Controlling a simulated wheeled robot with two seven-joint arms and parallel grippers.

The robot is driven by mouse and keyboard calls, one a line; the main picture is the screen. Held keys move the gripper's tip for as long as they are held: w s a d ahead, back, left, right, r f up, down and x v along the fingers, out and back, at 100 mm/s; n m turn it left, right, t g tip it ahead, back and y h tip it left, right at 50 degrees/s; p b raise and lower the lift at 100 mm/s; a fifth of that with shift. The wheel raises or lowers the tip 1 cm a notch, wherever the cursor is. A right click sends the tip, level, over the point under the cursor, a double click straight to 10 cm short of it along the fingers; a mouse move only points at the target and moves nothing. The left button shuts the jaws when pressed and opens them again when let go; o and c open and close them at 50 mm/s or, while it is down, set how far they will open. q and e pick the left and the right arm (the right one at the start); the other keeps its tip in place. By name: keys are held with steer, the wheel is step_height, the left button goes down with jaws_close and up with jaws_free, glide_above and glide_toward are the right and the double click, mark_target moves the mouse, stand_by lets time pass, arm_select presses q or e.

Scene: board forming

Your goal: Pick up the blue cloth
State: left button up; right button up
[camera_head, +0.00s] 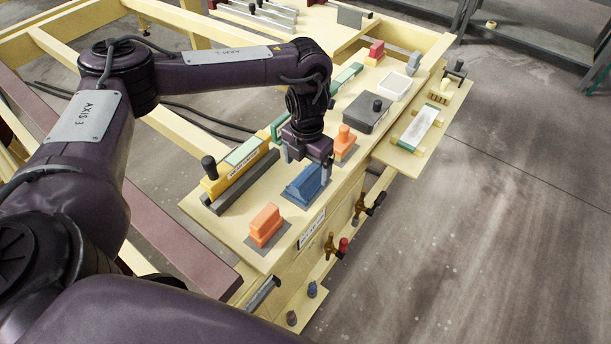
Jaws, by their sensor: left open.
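The blue cloth (303,188) looks like a folded, stepped blue block on a dark pad on the pale yellow bench. It lies between an orange block (265,220) in front and another orange piece (345,138) behind. My left gripper (308,168) points down just above and behind the blue cloth. Its jaws are open, with one finger on the left and one on the right. It partly overlaps the cloth's upper end in the picture, so I cannot tell whether it touches. My right gripper is not in view.
A long yellow and green tool with a black knob (209,166) lies left of the cloth. A grey block with a knob (366,113) and a white tray (394,87) stand farther back. Valves (331,246) stick out along the bench's right side.

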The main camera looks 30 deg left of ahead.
mark_target(306, 176)
arm_select(q)
steer(key=f+p, duration=0.2)
steer(key=f, duration=0.1)
steer(key=shift+s, duration=0.4)
steer(key=shift+w+a+f+p, duration=0.1)
steer(key=shift+w+f+p, duration=0.1)
steer(key=shift+f, duration=0.4)
steer(key=shift+w+f+p, duration=0.1)
steer(key=shift+f+p, duration=0.05)
steer(key=shift+f, duration=0.55)
steer(key=shift+s, duration=0.1)
steer(key=shift+c, duration=1.1)
steer(key=c, duration=0.9)
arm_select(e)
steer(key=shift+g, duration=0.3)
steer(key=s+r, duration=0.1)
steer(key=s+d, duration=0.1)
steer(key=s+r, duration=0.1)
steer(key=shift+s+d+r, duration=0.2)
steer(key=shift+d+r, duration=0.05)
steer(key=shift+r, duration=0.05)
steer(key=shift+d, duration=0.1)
